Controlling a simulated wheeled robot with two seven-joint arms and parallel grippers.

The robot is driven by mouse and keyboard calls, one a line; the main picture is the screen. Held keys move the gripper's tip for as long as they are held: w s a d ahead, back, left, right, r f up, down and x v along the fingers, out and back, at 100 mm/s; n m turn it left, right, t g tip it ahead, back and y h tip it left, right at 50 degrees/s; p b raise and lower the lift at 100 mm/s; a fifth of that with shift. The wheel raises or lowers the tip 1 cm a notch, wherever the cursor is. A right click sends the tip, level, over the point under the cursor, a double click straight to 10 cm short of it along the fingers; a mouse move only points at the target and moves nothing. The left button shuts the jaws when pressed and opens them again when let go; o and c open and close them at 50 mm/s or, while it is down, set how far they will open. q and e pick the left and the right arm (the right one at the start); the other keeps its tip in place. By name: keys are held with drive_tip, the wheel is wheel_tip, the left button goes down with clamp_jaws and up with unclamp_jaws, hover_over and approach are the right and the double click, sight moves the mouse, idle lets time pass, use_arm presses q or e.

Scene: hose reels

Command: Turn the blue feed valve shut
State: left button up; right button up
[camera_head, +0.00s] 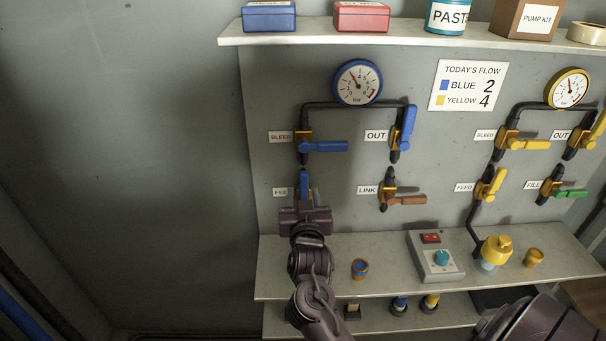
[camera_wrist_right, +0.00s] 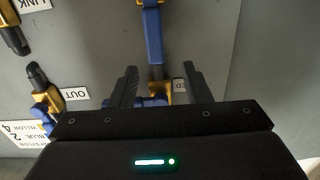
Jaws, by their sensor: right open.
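The blue feed valve has a blue lever (camera_head: 304,184) pointing straight up at the lower left of the panel. My right gripper (camera_head: 305,211) is open just below and in front of this lever, hiding the lower valve body. In the right wrist view, which sees the panel upside down, the lever (camera_wrist_right: 153,38) comes down from the top. Its end lies between the two open fingers (camera_wrist_right: 161,76) in the picture; I cannot tell the depth or any contact. My left gripper is not in view.
The blue bleed valve (camera_head: 326,146) sits just above, its lever sideways. The blue out lever (camera_head: 408,127) points up. The link valve (camera_head: 406,200) with a brown lever is to the right.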

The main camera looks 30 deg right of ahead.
sight(304, 178)
drive_tip(key=shift+h, duration=0.4)
drive_tip(key=p+x, duration=0.1)
drive_tip(key=x, duration=0.7)
drive_tip(key=shift+s+d+r+p, duration=0.15)
drive_tip(key=shift+d+r+p, duration=0.05)
drive_tip(key=shift+p, duration=0.15)
clamp_jaws()
